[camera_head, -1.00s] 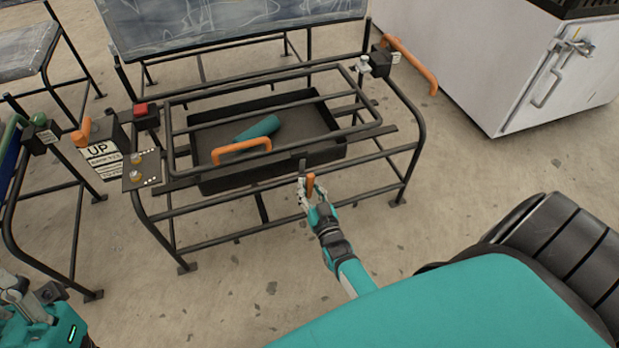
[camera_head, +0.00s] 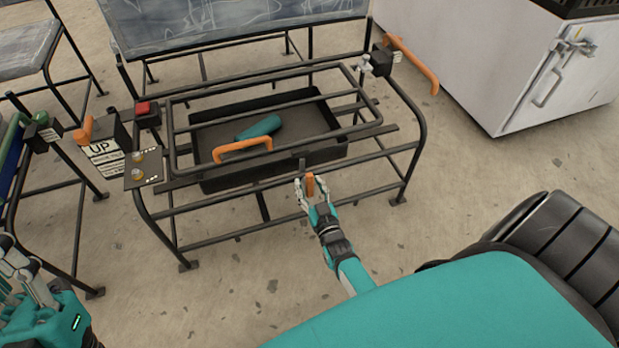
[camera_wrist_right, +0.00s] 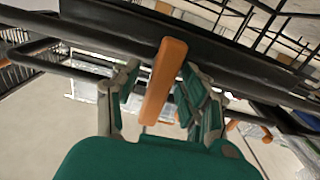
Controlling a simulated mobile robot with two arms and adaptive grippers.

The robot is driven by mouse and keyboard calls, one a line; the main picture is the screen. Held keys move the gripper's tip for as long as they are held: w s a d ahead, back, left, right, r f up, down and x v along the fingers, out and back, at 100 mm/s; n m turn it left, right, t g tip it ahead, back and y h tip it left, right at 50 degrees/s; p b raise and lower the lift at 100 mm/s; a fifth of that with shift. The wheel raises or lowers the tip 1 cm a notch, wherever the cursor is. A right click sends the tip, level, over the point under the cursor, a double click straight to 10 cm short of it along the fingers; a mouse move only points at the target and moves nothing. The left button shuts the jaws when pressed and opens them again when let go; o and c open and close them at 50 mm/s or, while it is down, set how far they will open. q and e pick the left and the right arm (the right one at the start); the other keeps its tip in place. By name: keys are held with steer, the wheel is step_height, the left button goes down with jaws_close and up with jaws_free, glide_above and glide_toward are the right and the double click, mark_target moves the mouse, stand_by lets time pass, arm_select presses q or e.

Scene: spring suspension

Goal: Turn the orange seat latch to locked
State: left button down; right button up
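The orange latch (camera_head: 310,184) is a short orange bar at the front edge of the black metal frame seat (camera_head: 205,203). It points up in the head view. In the right wrist view the latch (camera_wrist_right: 164,82) stands slightly tilted between the fingers. My right gripper (camera_head: 309,194) is around the latch with its fingers apart; in the wrist view (camera_wrist_right: 160,92) a gap shows on the left side of the bar. Contact on the right side cannot be told. My left gripper (camera_head: 18,272) is at the lower left edge, partly cut off, away from the seat.
A dark tray (camera_head: 300,160) under the frame bars holds a teal object (camera_head: 259,128). An orange handle (camera_head: 242,148) crosses its front. A red button (camera_head: 143,107), an UP sign (camera_head: 102,152) and a longer orange lever (camera_head: 412,66) are nearby. A white cabinet (camera_head: 480,60) stands right.

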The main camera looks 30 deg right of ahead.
steer(key=v, duration=1.2)
stand_by(0.4)
